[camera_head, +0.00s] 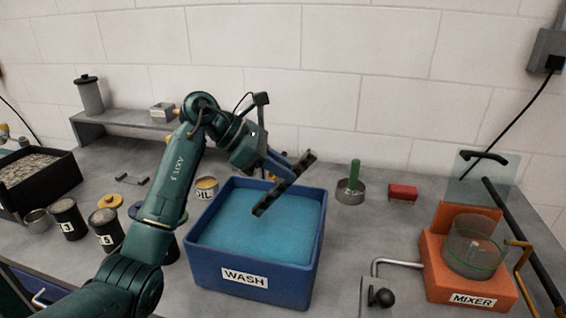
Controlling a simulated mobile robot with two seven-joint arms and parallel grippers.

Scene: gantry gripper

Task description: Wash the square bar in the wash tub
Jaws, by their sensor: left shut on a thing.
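The wash tub (205,262) is a blue open box with a WASH label, full of light blue liquid, in the middle of the bench. My left gripper (283,178) is shut on a dark bar (297,174), which looks like the square bar. The bar is tilted, its lower end toward the tub's middle and its upper end up to the right. It is over the tub; I cannot tell whether its lower end touches the liquid. My right gripper is not in view.
An orange mixer (440,270) with a glass bowl stands at the right. A round tin with a green rod (354,175) and a red block (403,192) sit behind. Labelled dark cups (68,219) and a black tray of gravel (75,172) are at the left.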

